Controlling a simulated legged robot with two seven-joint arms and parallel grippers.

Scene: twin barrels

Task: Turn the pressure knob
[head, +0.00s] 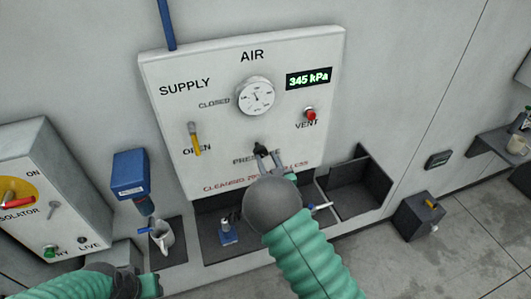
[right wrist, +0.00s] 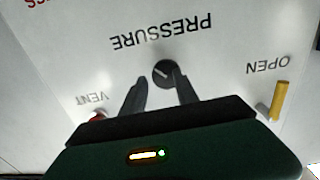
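One finger overlaps the knob's edge; a gap shows at the other. Contact cannot be told. My left gripper (head: 128,284) is at the bottom left, its fingers unclear.
The panel carries a gauge (head: 255,96), a display (head: 309,78) reading 345 kPa, a red vent button (head: 310,114) and a yellow supply lever (head: 195,138). Dark trays (head: 372,190) run below it. An isolator box (head: 40,160) stands at the left.

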